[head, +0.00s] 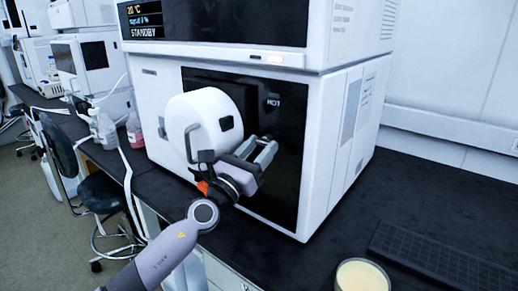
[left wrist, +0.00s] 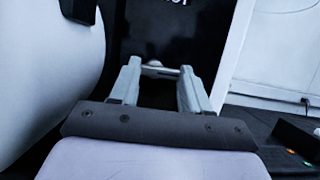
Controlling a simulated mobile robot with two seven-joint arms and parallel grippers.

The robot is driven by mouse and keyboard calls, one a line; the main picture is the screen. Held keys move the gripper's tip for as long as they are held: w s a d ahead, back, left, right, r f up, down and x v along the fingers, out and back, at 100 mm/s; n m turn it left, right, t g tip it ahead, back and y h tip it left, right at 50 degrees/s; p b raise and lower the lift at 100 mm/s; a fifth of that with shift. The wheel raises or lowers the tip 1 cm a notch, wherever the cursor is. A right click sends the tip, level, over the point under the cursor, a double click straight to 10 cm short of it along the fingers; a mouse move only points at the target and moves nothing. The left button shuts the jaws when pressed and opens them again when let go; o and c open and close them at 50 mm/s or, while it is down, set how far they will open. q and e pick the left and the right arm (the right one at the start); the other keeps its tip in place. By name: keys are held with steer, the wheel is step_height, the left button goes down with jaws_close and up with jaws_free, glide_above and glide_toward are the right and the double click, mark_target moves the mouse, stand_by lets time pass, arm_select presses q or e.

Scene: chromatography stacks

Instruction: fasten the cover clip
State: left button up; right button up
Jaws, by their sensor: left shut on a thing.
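A white round cover (head: 198,112) with a grey handle (head: 190,142) and a small dark square stands out from the black front of the white instrument (head: 345,140). In the left wrist view, the cover (left wrist: 45,70) fills the left side. My left gripper (head: 268,143) is to the right of the cover, before the black panel. Its fingers stand apart, shut on a small pale bar (left wrist: 160,70) between their tips. The bar looks like the cover clip; the dark panel and fingers make its fastening hard to tell. My right gripper is not in view.
The black panel (head: 287,185) has a HOT label. The display above reads STANDBY. A yellowish dish (head: 362,276) and a dark keyboard (head: 440,258) are at the lower right of the bench. Bottles (head: 104,129) stand at the left. The bench right of the instrument is mostly clear.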

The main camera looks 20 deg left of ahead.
arm_select(q)
steer(key=shift+d+r+n+t+y+p, duration=0.15)
steer(key=shift+n+y+p, duration=0.35)
steer(key=shift+n, duration=0.3)
steer(key=shift+r+n+t+y+p, duration=0.15)
steer(key=shift+n+y+p, duration=0.3)
steer(key=shift+n, duration=0.35)
steer(key=n+y+p, duration=0.2)
steer(key=n, duration=0.1)
steer(key=shift+n, duration=0.4)
steer(key=n+y+p, duration=0.2)
steer(key=n+p, duration=0.1)
steer(key=n, duration=0.1)
steer(key=shift+s+r+n, duration=0.1)
steer(key=shift+r+n, duration=0.05)
steer(key=shift+n, duration=0.25)
steer(key=n+g+y+p, duration=0.1)
steer(key=n, duration=0.2)
steer(key=shift+d+r+p, duration=0.1)
steer(key=shift+p, duration=0.2)
steer(key=n+g+y, duration=0.1)
steer(key=n, duration=0.2)
steer(key=shift+r+n+g+y, duration=0.15)
steer(key=shift+n+g, duration=0.25)
steer(key=shift+n, duration=0.7)
steer(key=shift+f+n+g+y, duration=0.15)
steer(key=shift+n+g, duration=0.25)
steer(key=shift+n, duration=0.7)
steer(key=shift+r, duration=0.1)
